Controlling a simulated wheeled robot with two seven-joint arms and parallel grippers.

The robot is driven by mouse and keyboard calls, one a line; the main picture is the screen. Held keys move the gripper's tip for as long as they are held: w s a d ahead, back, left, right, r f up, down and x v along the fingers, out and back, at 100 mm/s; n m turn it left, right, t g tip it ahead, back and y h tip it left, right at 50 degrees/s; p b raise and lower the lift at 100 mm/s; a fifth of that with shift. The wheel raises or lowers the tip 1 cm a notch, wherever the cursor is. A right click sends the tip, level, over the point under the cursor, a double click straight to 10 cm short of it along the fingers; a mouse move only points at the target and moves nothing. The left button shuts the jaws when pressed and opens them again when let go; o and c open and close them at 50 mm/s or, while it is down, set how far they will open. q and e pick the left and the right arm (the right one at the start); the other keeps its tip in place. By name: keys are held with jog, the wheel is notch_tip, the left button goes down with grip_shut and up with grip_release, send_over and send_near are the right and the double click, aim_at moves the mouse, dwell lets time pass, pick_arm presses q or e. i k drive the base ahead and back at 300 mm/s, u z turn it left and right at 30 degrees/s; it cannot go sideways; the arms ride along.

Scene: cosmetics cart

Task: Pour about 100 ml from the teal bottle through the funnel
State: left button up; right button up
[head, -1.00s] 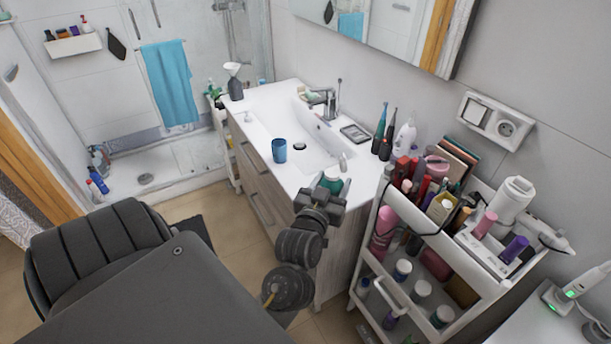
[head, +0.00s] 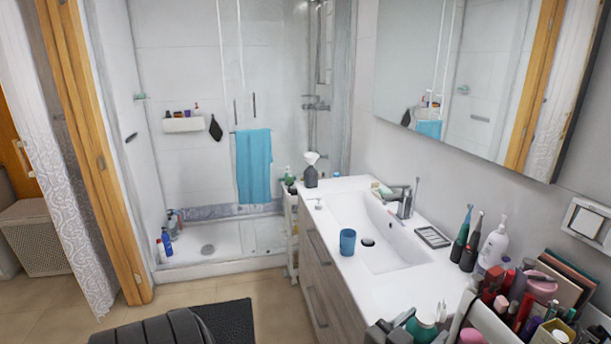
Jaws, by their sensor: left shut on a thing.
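The white funnel (head: 311,158) sits in the mouth of a dark grey bottle (head: 311,178), upright at the far end of the white counter. My left gripper (head: 402,330) is at the bottom edge of the head view, partly cut off, in front of the counter's near end. It is shut on the teal bottle (head: 422,327), of which only the rounded teal upper part and a whitish patch show. The teal bottle is well apart from the funnel. My right gripper is not in view.
A blue cup (head: 347,242) stands on the counter (head: 385,285) left of the sink basin. A faucet (head: 402,203), a small dark tray (head: 433,237), toothbrushes (head: 463,232) and a white pump bottle (head: 494,243) line the back. A crowded cosmetics cart (head: 490,325) is at bottom right.

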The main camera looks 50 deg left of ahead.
aim_at(311, 162)
jog(key=u, duration=2.9)
jog(key=i, duration=3.45)
jog(key=z, duration=3.65)
